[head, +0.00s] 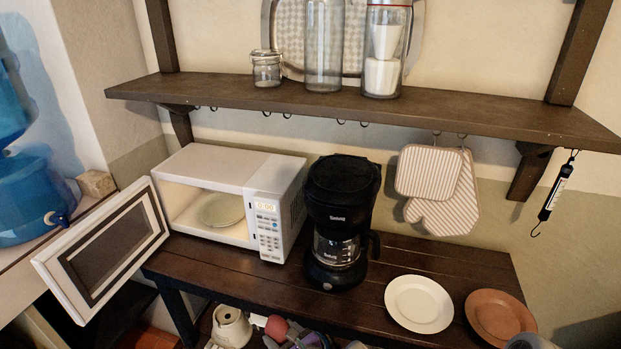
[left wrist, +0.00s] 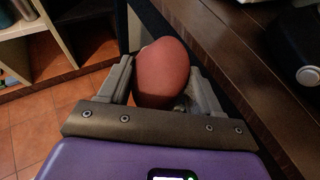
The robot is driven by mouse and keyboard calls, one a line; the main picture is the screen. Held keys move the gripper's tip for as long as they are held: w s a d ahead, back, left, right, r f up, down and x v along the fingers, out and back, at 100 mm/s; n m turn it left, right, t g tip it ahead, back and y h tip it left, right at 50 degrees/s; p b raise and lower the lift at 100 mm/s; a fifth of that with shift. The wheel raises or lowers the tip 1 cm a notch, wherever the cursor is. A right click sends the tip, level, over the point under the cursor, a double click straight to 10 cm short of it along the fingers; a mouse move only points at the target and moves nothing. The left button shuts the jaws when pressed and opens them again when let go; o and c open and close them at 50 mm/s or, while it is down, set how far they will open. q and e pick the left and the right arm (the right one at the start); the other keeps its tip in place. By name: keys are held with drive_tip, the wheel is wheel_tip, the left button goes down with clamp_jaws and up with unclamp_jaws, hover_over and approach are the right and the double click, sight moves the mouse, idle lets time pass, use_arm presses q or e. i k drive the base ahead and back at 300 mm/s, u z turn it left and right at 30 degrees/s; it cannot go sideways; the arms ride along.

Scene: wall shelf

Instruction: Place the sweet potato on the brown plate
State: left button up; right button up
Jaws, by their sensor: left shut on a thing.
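The sweet potato (left wrist: 162,72) is reddish and rounded, held between the two grey fingers of my left gripper (left wrist: 160,90) in the left wrist view. In the head view the sweet potato (head: 277,327) shows small at the bottom, in front of and below the dark table's front edge, with my left gripper (head: 284,335) around it. The brown plate (head: 498,316) lies at the right end of the table, empty, well to the right of the gripper. I do not make out my right gripper.
A cream plate (head: 419,304) lies just left of the brown plate. A black coffee maker (head: 341,215) and a microwave (head: 225,200) with its door (head: 105,245) open stand on the table (head: 290,285). A wall shelf (head: 370,110) holding jars overhangs the table. A beige object (head: 231,328) is low in front.

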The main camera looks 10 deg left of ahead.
sight(497, 325)
drive_tip(key=u, duration=0.5)
drive_tip(key=k, duration=0.65)
drive_tip(key=u, duration=0.95)
drive_tip(key=k, duration=0.65)
drive_tip(key=u, duration=1.2)
drive_tip(key=i, duration=1)
drive_tip(key=z, duration=0.7)
drive_tip(key=i, duration=0.65)
drive_tip(key=z, duration=0.8)
